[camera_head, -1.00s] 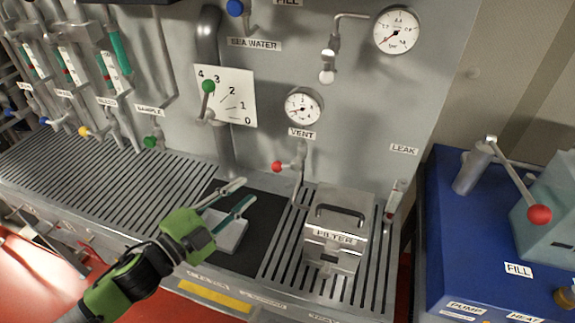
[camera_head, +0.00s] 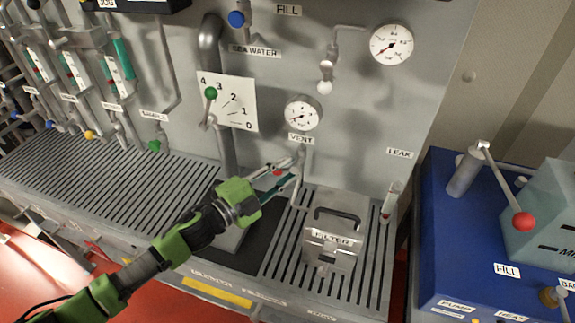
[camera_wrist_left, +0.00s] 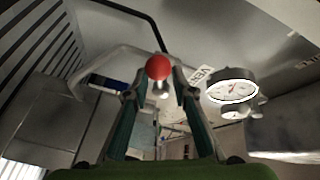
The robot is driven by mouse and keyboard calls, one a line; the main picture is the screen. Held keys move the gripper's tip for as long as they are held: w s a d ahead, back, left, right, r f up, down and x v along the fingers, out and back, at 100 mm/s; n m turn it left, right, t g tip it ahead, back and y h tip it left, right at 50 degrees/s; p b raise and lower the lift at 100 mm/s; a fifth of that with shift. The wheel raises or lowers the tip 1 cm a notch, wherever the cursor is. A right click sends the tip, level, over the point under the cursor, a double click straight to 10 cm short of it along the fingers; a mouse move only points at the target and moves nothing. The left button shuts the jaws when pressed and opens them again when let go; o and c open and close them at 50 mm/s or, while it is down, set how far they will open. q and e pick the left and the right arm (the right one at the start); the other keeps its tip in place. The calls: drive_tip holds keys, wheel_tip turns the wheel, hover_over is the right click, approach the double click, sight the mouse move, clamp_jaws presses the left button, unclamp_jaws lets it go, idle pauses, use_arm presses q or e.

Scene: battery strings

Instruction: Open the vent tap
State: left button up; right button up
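The vent tap has a red ball knob (camera_head: 278,172) on a pipe below the VENT label (camera_head: 301,138). My left gripper (camera_head: 283,171) reaches in from the left, and its fingers lie around the knob in the head view. The fingers are open and I see no clear contact. The far side of the tap is partly hidden by the fingers. My right gripper is not in view.
A round gauge (camera_head: 303,113) sits just above the VENT label. The steel FILTER box (camera_head: 335,222) stands on the grating right of the gripper. The level lever with a green knob (camera_head: 211,93) is to the left. A blue cabinet (camera_head: 445,230) stands at right.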

use_arm(q)
drive_tip(key=shift+w+d, duration=0.35)
drive_tip(key=shift+d, duration=0.05)
clamp_jaws()
